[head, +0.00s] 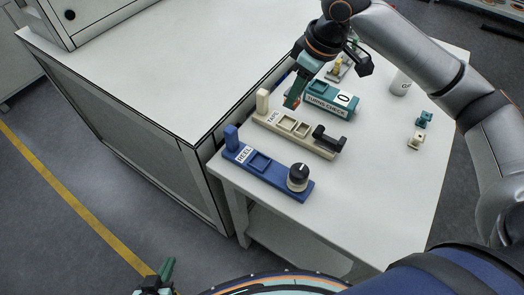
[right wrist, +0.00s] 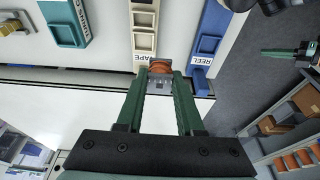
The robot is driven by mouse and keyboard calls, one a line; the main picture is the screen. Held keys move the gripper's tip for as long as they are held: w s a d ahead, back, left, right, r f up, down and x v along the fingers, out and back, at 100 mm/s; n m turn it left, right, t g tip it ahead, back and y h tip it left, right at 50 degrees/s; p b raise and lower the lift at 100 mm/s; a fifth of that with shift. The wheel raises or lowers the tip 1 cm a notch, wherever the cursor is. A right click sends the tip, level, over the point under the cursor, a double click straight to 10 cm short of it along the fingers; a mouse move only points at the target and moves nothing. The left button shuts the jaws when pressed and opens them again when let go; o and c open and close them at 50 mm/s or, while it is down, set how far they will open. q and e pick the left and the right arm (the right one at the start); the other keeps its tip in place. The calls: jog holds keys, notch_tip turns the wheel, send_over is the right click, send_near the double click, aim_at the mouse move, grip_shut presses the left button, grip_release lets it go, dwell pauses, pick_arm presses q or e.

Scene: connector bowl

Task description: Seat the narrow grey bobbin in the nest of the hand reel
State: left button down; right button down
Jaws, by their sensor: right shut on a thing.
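The blue hand reel (head: 285,182), labelled REEL, lies on the white table with a post at its left end, an empty-looking square nest (head: 258,162) and a dark knob at its right end. It also shows in the right wrist view (right wrist: 208,45). My right gripper (head: 293,103) is shut on a grey bobbin (right wrist: 160,84) with an orange-brown winding. It holds the bobbin near the left end of the cream TAPE fixture, behind the reel; its height above the table is unclear. My left gripper (head: 166,270) is low at the left, away from the table; its opening is unclear.
The cream TAPE fixture (head: 320,149) and teal TURNS CHECK fixture (head: 318,96) stand behind the reel. Small teal (head: 424,119) and cream (head: 416,140) pieces and a white cup (head: 401,84) stand right. A larger white-topped bench (head: 150,75) adjoins left. The table's front right is clear.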

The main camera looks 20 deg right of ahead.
jog(key=s+a+f, duration=0.1)
jog(key=a+f, duration=0.1)
jog(key=s+a+f, duration=0.2)
jog(key=a, duration=0.1)
jog(key=s+a+f+b, duration=0.1)
jog(key=a+f, duration=0.2)
jog(key=shift+s+a, duration=0.15)
jog(key=shift+s, duration=0.15)
jog(key=shift+s+a+f, duration=0.1)
jog(key=shift+a+f, duration=0.15)
jog(key=shift+f, duration=0.15)
jog(key=f, duration=0.3)
jog(key=shift+s+a+f+b, duration=0.15)
jog(key=shift+s+a+b, duration=0.05)
jog(key=shift+b, duration=0.2)
jog(key=shift+f, duration=0.2)
jog(key=c, duration=0.6)
grip_release()
jog(key=shift+f, duration=0.1)
jog(key=shift+o, duration=0.3)
